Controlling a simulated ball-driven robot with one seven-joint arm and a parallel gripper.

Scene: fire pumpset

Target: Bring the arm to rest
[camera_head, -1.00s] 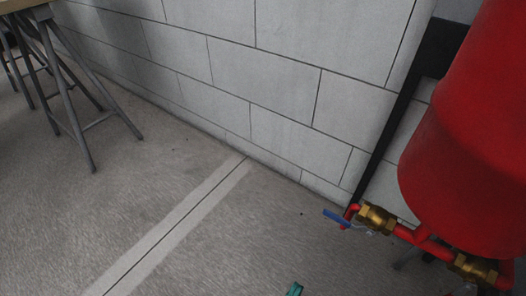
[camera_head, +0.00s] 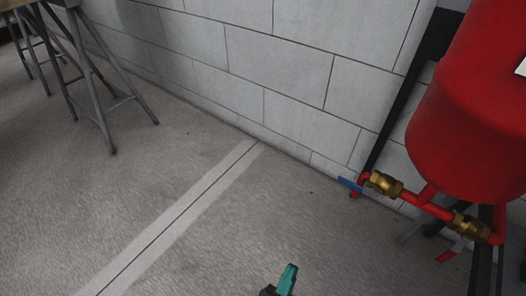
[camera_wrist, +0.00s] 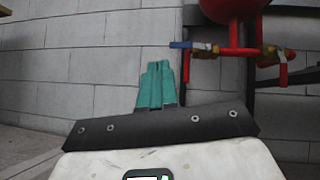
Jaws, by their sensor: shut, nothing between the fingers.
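My gripper (camera_head: 290,270) shows at the bottom edge of the head view, with teal fingers over the bare floor. The rest of my arm is out of that view. In the wrist view my gripper (camera_wrist: 158,66) has its teal fingers together and holds nothing. They point toward the block wall and stand apart from the red pipework.
A red tank (camera_head: 470,130) with brass valves (camera_head: 384,185) and a blue lever (camera_head: 349,184) stands at the right by the grey block wall (camera_head: 290,60). A trestle table (camera_head: 105,110) stands at upper left. The floor (camera_head: 200,240) between is clear.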

